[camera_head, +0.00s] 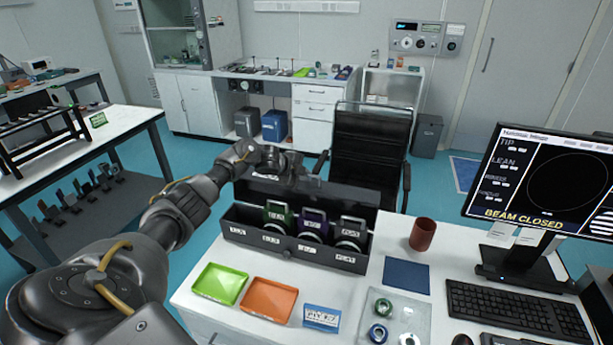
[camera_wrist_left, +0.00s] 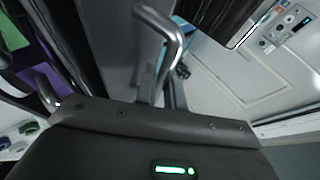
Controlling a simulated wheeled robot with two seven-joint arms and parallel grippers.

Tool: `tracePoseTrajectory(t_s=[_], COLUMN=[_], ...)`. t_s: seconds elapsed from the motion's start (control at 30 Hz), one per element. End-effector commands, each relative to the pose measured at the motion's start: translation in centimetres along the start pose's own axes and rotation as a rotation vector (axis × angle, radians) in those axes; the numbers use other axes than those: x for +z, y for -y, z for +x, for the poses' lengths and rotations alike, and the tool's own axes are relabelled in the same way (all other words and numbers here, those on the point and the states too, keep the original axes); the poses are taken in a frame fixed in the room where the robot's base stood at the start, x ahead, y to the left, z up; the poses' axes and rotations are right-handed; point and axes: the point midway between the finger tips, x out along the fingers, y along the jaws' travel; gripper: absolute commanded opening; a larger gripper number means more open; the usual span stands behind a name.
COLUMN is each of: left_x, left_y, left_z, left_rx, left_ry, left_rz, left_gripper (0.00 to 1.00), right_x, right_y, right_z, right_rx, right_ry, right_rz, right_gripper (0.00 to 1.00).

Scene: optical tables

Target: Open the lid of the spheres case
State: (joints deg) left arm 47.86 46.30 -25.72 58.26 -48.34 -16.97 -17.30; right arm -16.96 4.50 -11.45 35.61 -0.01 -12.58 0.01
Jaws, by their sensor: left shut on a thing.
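The spheres case (camera_head: 275,243) is a long dark box on the white table in the head view. Its lid (camera_head: 340,194) stands raised along the back edge, and the inside is exposed. Green (camera_head: 278,216), purple (camera_head: 313,225) and grey (camera_head: 351,232) labelled pieces stand inside. My left gripper (camera_head: 290,178) is at the top edge of the lid, left of its middle, and is shut on it. The fingers (camera_wrist_left: 165,55) show in the left wrist view, but the exact contact is hard to make out. My right gripper is not in view.
Green (camera_head: 220,284) and orange (camera_head: 268,299) trays lie in front of the case. A brown cup (camera_head: 422,235) and a blue mat (camera_head: 407,275) are to its right, with a monitor (camera_head: 545,180) and keyboard (camera_head: 515,310) farther right. A black chair (camera_head: 370,145) stands behind the case.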

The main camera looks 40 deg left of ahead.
Motion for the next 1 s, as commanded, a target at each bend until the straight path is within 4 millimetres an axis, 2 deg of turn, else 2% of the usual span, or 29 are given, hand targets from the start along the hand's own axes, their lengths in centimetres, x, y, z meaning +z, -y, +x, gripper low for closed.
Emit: tracePoseTrajectory(t_s=[0.43, 0.47, 0.6, 0.87, 1.0], left_x=[-0.4, -0.4, -0.5, -0.6, -0.5], left_y=[-0.1, -0.1, 0.0, 0.0, 0.0], left_z=[0.7, 0.7, 0.7, 0.6, -0.3], left_rx=[0.011, 0.011, 0.009, 0.008, 0.006], left_ry=[0.003, 0.003, 0.001, -0.002, -0.001], left_rz=[0.006, 0.006, 0.007, 0.007, 0.008], left_gripper=[0.00, 0.15, 0.32, 0.32, 0.32], right_x=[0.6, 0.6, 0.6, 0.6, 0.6], right_y=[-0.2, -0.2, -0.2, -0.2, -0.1], right_z=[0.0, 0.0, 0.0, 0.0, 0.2], right_rx=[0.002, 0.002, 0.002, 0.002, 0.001], right_ry=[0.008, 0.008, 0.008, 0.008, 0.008], right_rz=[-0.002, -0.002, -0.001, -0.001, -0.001], right_gripper=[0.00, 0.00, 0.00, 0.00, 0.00])
